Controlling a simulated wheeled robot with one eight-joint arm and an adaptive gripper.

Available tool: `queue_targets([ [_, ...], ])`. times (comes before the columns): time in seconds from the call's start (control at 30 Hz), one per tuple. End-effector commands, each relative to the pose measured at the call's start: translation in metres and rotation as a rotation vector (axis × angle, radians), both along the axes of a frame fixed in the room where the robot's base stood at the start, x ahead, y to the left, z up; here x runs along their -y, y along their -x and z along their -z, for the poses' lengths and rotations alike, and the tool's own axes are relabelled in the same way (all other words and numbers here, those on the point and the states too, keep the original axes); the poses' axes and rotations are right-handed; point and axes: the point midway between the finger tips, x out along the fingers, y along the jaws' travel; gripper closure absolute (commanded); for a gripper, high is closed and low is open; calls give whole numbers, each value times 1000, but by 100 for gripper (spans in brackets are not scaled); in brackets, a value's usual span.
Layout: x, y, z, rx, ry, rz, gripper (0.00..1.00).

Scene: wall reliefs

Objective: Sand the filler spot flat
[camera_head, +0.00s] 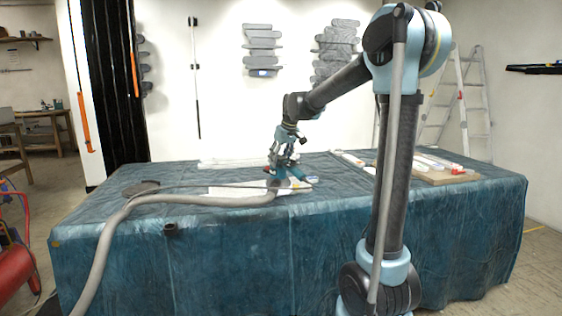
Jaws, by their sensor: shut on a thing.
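My gripper (284,160) hangs over the middle of the covered table, reached by my arm from the right. It is shut on a small teal and dark tool, apparently a sander (283,174), held low at a flat white piece (238,191) on the table. A thick grey hose (130,204) runs from near the tool across the table and down its front left. I cannot tell whether the tool touches the white piece. No filler spot can be made out; it may be hidden under the tool or too small to see.
The table (330,235) has a blue plastic cover. Grey reliefs (262,45) hang on the back wall. A stepladder (468,100) stands at the right, a red machine (14,268) at the left.

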Motion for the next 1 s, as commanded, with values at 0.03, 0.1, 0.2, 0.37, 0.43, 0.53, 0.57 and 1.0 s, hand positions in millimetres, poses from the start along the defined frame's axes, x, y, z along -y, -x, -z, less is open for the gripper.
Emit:
queue_targets([
  [0.03, -3, 1, -1, 0, -1, -1, 100],
  [0.1, -5, 2, 0, 0, -1, -1, 100],
  [0.2, -9, 3, 0, 0, -1, 0, 100],
  [0.37, -16, 6, 1, 0, -1, -1, 100],
  [0.43, -17, 6, 1, 0, -1, -1, 100],
  [0.53, -19, 7, 1, 0, -1, 0, 100],
  [0.57, -19, 7, 1, 0, -1, 0, 100],
  [1.0, -33, 12, 0, 0, -2, -2, 100],
])
